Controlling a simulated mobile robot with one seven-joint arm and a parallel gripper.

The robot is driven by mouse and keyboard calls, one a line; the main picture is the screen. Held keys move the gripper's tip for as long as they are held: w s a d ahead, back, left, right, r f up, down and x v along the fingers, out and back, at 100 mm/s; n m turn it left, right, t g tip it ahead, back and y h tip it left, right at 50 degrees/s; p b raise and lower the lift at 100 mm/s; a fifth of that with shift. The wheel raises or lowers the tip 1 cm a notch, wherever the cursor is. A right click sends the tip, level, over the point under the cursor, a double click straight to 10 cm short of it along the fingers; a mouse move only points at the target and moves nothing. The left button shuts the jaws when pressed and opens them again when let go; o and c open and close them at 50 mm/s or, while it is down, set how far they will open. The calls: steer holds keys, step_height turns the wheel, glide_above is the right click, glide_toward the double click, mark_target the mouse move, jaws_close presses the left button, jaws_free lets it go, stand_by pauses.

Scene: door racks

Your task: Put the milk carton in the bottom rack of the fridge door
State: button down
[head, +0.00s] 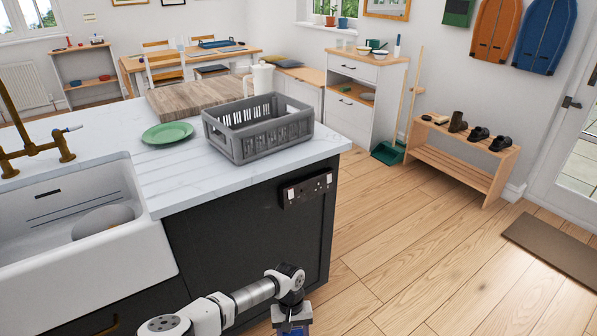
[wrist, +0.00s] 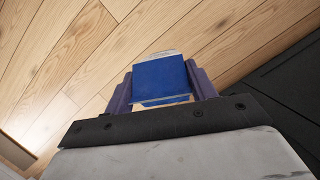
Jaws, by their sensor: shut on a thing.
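The milk carton, a blue box with a pale end (wrist: 160,88), sits between the two dark purple fingers of my gripper (wrist: 158,74) in the wrist view. My gripper is shut on it, with a finger against each side. Wooden floor shows beyond the carton. In the head view only a bit of blue (head: 292,331) shows at the bottom edge, below my wrist and in front of the dark counter end. Most of the carton is cut off there. No fridge, fridge door or rack is in view.
A white-topped counter (head: 185,195) with dark sides (head: 250,235) stands close by. On it are a grey crate (head: 262,141), a green plate (head: 167,132) and a white jug (head: 262,78). A shoe bench (head: 455,166) stands by the wall.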

steer(key=shift+s+d+f+m, duration=0.7)
steer(key=shift+s+d+f, duration=0.05)
steer(key=shift+s+f, duration=0.15)
